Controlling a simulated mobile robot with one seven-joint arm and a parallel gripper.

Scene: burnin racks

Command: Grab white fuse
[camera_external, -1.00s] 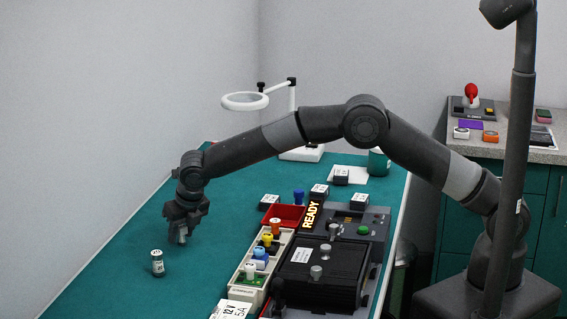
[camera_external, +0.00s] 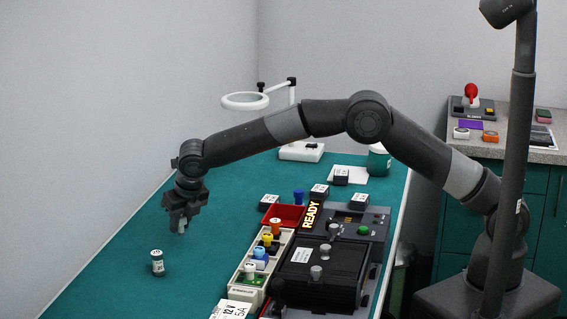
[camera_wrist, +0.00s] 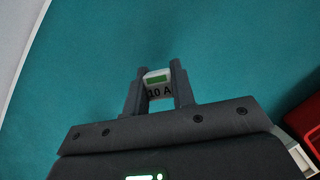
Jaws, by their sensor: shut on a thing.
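My gripper (camera_external: 182,222) is over the left part of the green table, pointing down. In the wrist view its two fingers are shut on a small white fuse (camera_wrist: 158,86) marked "10 A" with a green patch. The fingers cover the sides of the fuse, and its lower part is hidden. In the external view only a small pale bit shows between the fingertips, and it appears a little above the table.
A pale rack (camera_external: 239,290) with several coloured pieces stands right of my gripper, beside a black machine (camera_external: 318,278) with a lit READY sign. A red bin (camera_external: 284,213) is behind the rack. A white ring magnifier (camera_external: 245,101) stands farther back. The table's left side is mostly clear.

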